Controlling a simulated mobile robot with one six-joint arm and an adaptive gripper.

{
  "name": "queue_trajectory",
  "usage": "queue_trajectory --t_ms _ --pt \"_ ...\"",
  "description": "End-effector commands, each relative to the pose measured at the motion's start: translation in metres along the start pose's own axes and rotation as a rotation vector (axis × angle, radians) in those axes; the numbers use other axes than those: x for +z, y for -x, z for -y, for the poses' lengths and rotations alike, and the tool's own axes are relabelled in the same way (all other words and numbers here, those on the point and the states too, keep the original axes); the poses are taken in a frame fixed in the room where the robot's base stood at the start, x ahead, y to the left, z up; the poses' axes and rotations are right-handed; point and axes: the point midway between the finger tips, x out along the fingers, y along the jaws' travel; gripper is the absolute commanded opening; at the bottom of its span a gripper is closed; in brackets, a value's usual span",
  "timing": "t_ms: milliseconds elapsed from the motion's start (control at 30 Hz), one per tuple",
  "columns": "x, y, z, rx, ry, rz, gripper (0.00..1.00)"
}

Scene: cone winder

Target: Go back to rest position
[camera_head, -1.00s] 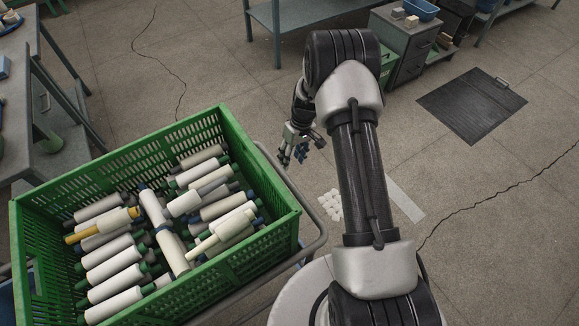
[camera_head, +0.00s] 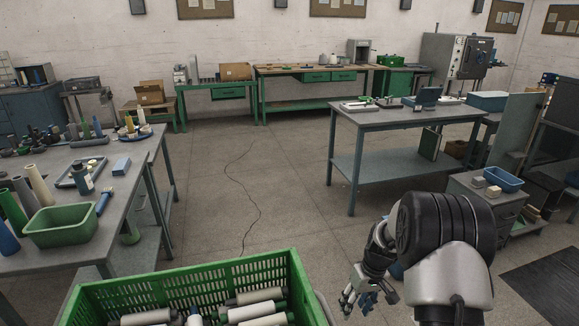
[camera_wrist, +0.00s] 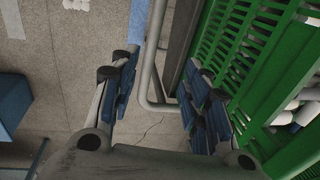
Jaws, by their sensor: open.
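My gripper (camera_head: 361,299) hangs at the lower right of the head view, right of the green crate and apart from it, with the arm folded near my body. In the wrist view my gripper (camera_wrist: 155,95) points down with its two blue-padded fingers spread wide and nothing between them. A grey cart rail (camera_wrist: 150,85) and bare floor show beyond the fingers. The green crate (camera_head: 190,285) holds several yarn cones and bobbins (camera_head: 255,310); its lower part is cut off by the frame. Its slotted wall also shows close to the right finger in the wrist view (camera_wrist: 245,50).
A left table (camera_head: 120,185) carries cones, trays and a green bin (camera_head: 62,224). A grey workbench (camera_head: 400,116) stands ahead to the right, with a drawer cabinet (camera_head: 490,195) beside my arm. Green benches (camera_head: 215,92) line the back wall.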

Motion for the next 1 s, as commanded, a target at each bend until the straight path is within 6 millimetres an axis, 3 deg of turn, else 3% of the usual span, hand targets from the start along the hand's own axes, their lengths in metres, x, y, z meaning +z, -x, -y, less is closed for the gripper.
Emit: queue_trajectory --t_ms 33,200,367,500,700,900,1000 --pt "-0.001 0.032 0.010 0.016 0.000 -0.023 0.43" --pt "0.021 0.117 0.047 0.060 -0.023 -0.074 0.43" --pt "0.056 0.184 0.082 0.099 -0.047 -0.128 0.43" --pt "0.097 0.228 0.111 0.130 -0.070 -0.178 0.43" --pt "0.164 0.268 0.146 0.168 -0.108 -0.258 0.43" --pt "0.230 0.280 0.168 0.198 -0.149 -0.336 0.43" --pt "0.253 0.278 0.174 0.206 -0.165 -0.366 0.43"
